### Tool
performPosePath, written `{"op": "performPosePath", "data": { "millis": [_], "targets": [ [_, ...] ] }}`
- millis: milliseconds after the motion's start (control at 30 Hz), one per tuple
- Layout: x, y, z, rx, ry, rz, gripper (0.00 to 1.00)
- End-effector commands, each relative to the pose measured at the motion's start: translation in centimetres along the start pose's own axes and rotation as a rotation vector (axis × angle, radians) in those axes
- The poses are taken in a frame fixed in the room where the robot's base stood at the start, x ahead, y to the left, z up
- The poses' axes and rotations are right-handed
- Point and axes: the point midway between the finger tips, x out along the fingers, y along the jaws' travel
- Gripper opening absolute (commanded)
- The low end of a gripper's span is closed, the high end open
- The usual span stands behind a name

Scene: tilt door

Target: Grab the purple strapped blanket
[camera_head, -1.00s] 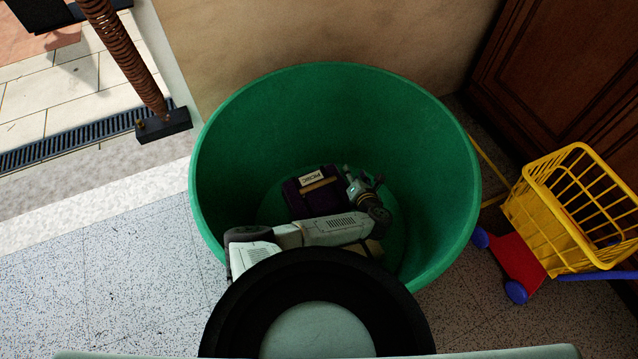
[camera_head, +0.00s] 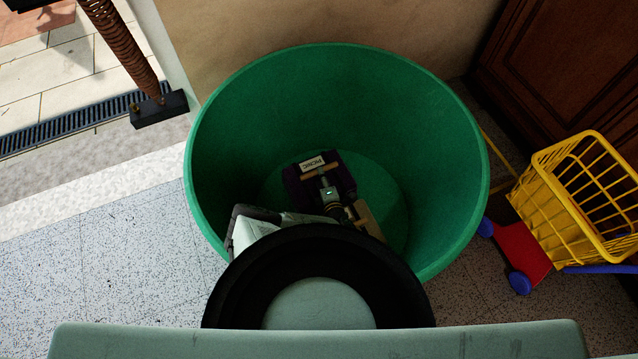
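The purple strapped blanket (camera_head: 343,173) is a dark purple bundle with a tan strap and a white label. It lies at the bottom of the large green tub (camera_head: 335,80). My gripper (camera_head: 324,178) is inside the tub, over the middle of the blanket near its strap. I cannot tell whether it touches the blanket or whether the fingers are open, as they are small and dark here. My wrist and arm hide the blanket's near part.
A tan object (camera_head: 368,220) lies in the tub beside my wrist, partly hidden. A yellow toy cart (camera_head: 575,205) stands right of the tub. A wall is behind, a wooden cabinet (camera_head: 560,60) at back right. Speckled floor (camera_head: 100,260) is free on the left.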

Motion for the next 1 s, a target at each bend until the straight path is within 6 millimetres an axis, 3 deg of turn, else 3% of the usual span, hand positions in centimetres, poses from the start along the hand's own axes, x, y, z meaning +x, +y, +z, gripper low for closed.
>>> {"op": "performPosePath", "data": {
  "millis": [233,567,1000],
  "targets": [
    [3.8,0.1,-0.2,0.001,0.0,0.002,0.4],
    [4.4,0.3,-0.2,-0.001,0.0,0.001,0.4],
    [4.4,0.3,-0.2,-0.001,0.0,0.001,0.1]
  ]
}}
